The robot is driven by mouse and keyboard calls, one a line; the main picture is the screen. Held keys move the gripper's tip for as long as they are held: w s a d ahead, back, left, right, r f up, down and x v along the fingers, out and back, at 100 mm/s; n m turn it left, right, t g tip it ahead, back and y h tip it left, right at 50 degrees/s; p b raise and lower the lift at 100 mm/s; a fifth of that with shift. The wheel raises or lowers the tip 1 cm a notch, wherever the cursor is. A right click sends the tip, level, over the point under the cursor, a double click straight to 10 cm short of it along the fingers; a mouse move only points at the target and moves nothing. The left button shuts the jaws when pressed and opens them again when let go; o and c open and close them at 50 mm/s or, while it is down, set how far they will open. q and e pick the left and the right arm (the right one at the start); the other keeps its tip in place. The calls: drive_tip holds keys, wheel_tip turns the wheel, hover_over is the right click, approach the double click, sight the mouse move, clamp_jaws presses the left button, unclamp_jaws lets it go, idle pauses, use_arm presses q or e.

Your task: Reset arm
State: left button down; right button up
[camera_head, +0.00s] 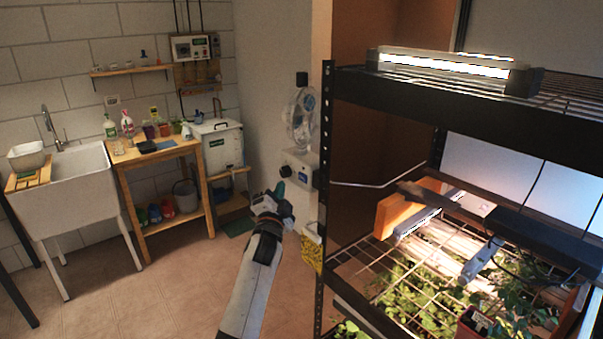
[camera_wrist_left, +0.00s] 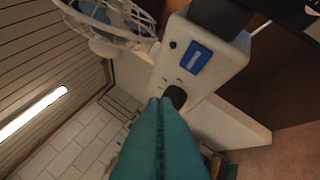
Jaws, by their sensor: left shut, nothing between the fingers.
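My left arm reaches up from the bottom middle of the head view. Its gripper (camera_head: 277,190) is in the open space left of the black rack, in front of a white box with a fan. In the left wrist view the teal fingers (camera_wrist_left: 160,104) are pressed together with nothing between them. Their tips point toward the white box (camera_wrist_left: 205,60) with the blue panel, and I cannot tell the distance to it. My right gripper is in neither view.
The black rack (camera_head: 327,130) fills the right side, with a lamp (camera_head: 445,66) on top and seedlings (camera_head: 425,300) on a lower wire shelf. A fan (camera_head: 301,117) stands behind my gripper. A sink (camera_head: 75,185) and wooden table (camera_head: 160,155) stand left. The floor between is clear.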

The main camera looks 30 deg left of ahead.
use_arm(q)
drive_tip(key=shift+s+a+p, duration=0.3)
drive_tip(key=shift+s, duration=0.45)
drive_tip(key=s+d+f+g+h+b, duration=0.1)
drive_tip(key=s+d+f+g+h, duration=0.25)
drive_tip(key=f, duration=1.25)
drive_tip(key=s+d+f+n+g+b, duration=0.15)
drive_tip(key=s+d+f, duration=0.35)
drive_tip(key=f, duration=1)
drive_tip(key=s+d+f+g+h+b, duration=0.25)
drive_tip(key=s+f, duration=0.25)
drive_tip(key=f, duration=1.1)
drive_tip(key=s+d+f+n+g+h, duration=0.1)
drive_tip(key=s+d+f+g, duration=0.2)
drive_tip(key=s+f, duration=0.55)
drive_tip(key=s+d+f+n+g, duration=0.1)
drive_tip(key=s+d+f+g, duration=0.1)
drive_tip(key=s+f, duration=0.7)
drive_tip(key=s+d+f+g+b, duration=0.1)
drive_tip(key=s+f, duration=0.3)
drive_tip(key=s, duration=0.9)
drive_tip(key=s+d+f+n+g+b, duration=0.1)
drive_tip(key=s+f+g, duration=0.3)
drive_tip(key=s, duration=1)
drive_tip(key=shift+d+h+b, duration=0.3)
drive_tip(key=shift+d+h, duration=0.1)
drive_tip(key=shift+d, duration=0.3)
drive_tip(key=shift+g, duration=0.25)
